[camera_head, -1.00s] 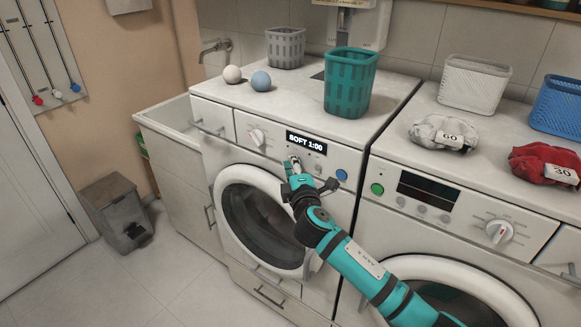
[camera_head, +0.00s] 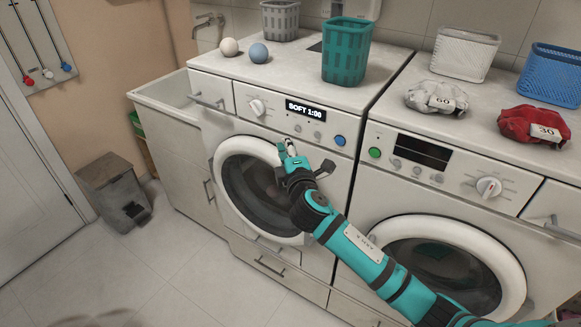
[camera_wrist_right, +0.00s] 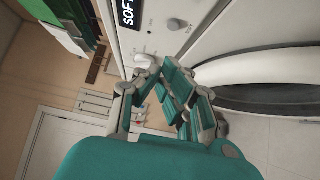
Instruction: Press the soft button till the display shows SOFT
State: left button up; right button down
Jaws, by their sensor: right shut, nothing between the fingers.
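The left washing machine (camera_head: 222,120) has a black display (camera_head: 306,110) that reads "SOFT 1:00". Small round buttons (camera_head: 299,127) sit in a row under the display, and a blue button (camera_head: 340,141) is at their right. My right gripper (camera_head: 286,147) is shut and empty. It is in front of the machine, below the display and near the top of the round door, apart from the buttons in the head view. In the right wrist view the display (camera_wrist_right: 127,12) shows in part, beyond my shut fingers. My left gripper is not in view.
A dial (camera_head: 257,107) is left of the display. A teal basket (camera_head: 346,50), a grey basket (camera_head: 280,20) and two balls (camera_head: 258,53) stand on top. A second machine (camera_head: 450,167) is at the right, with red laundry (camera_head: 520,120) above. A grey bin (camera_head: 113,192) stands on the floor.

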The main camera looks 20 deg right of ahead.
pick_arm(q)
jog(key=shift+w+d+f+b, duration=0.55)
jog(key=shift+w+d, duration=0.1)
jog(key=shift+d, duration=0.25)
pick_arm(e)
jog(key=s, duration=0.6)
jog(key=shift+s+a, duration=0.4)
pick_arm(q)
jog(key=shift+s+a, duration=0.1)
